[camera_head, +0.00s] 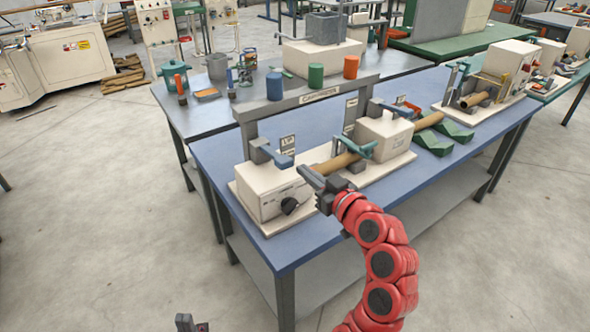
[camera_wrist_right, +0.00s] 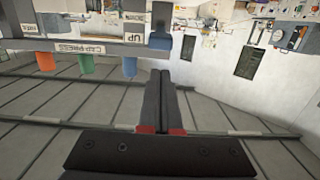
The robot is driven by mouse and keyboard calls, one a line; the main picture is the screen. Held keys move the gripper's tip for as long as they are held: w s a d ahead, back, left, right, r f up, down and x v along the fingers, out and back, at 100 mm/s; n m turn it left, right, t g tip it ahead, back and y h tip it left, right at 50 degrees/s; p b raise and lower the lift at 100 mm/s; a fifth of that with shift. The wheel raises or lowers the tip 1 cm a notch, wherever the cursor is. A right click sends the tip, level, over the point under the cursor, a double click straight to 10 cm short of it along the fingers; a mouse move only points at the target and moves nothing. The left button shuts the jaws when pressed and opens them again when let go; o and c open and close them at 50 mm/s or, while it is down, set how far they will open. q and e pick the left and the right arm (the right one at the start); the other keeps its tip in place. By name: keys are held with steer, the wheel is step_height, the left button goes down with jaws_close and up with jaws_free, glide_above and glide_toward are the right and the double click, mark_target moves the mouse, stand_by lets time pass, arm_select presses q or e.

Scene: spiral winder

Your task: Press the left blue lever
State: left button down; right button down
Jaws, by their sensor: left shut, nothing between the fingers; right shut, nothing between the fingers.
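The left blue lever (camera_head: 273,153) is on the left white box (camera_head: 270,195) of the winder, beside a small UP sign (camera_head: 288,143). My right gripper (camera_head: 305,173) is shut and empty, its tip in front of the winder, just right of and below the lever handle in the head view. I see no clear contact. In the right wrist view the shut fingers (camera_wrist_right: 160,75) point toward a blue part (camera_wrist_right: 160,40) beside the UP sign (camera_wrist_right: 133,33); I cannot tell surely if it is the lever. My left gripper (camera_head: 187,322) is shut, partly cut off at the bottom edge.
A second blue lever (camera_head: 390,108) is on the right white box (camera_head: 385,135). A brown tube (camera_head: 335,163) and teal clamp handle (camera_head: 358,148) lie between the boxes. Blue, green and orange cylinders stand behind. The blue table (camera_head: 440,185) has green blocks (camera_head: 433,143) at right.

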steer(key=shift+v, duration=1.55)
steer(key=shift+r, duration=0.2)
